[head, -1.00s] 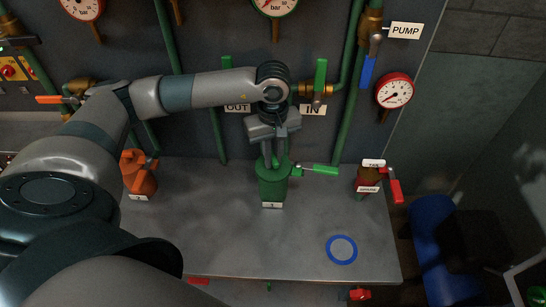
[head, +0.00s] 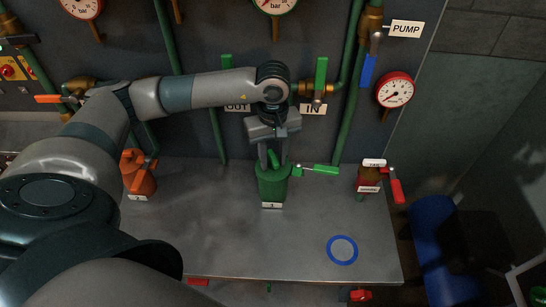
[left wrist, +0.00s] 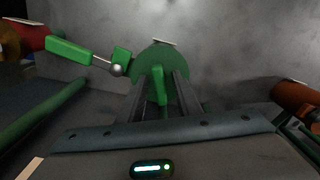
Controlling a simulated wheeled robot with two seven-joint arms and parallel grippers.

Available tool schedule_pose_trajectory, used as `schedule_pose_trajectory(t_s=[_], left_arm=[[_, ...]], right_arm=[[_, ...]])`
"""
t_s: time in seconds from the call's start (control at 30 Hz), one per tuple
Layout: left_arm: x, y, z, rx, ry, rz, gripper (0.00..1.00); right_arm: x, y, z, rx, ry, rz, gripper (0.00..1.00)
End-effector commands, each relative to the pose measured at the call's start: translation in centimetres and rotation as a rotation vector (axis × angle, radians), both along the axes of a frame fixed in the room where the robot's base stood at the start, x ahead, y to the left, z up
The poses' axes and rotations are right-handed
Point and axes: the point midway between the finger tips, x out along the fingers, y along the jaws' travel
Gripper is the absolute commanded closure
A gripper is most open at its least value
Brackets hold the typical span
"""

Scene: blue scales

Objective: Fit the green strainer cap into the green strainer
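The green strainer (head: 272,190) stands upright at the back middle of the steel bench, behind a small label plate. The green strainer cap sits on its top; its round disc (left wrist: 160,57) and upright handle (left wrist: 159,86) show in the left wrist view. The cap looks level on the strainer, but I cannot see whether it is fully seated. My left gripper (head: 273,163) points down right above the strainer, one finger on each side of the handle. In the left wrist view, the fingers (left wrist: 160,92) show gaps to the handle, so it is open around it. My right gripper is not in view.
A valve with a green lever (head: 320,170) is right beside the strainer. An orange strainer (head: 138,175) stands left, a red one (head: 369,180) with a red lever right. A blue ring (head: 342,250) lies on the front right bench. Pipes and gauges line the back wall.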

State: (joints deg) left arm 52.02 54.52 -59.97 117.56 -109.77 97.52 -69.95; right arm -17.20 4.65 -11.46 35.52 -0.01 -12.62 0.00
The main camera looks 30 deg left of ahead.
Motion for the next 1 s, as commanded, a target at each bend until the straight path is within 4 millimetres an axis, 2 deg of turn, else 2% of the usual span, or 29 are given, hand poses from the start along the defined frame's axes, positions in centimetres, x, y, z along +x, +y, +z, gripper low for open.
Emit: schedule_pose_trajectory(t_s=[0.23, 0.7, 0.83, 1.0], left_arm=[[0.0, 0.0, 1.1, -0.001, -0.001, 0.0, 0.69], [0.1, 0.0, 9.4, -0.001, -0.003, 0.0, 0.69], [0.1, 0.0, 11.2, 0.0, -0.002, -0.001, 0.69], [0.0, 0.0, 12.3, 0.0, 0.0, -0.001, 0.69]], right_arm=[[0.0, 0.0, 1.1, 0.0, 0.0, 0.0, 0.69], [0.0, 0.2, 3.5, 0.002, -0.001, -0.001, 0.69], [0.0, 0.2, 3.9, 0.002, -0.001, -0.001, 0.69], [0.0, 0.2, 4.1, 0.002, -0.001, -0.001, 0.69]])
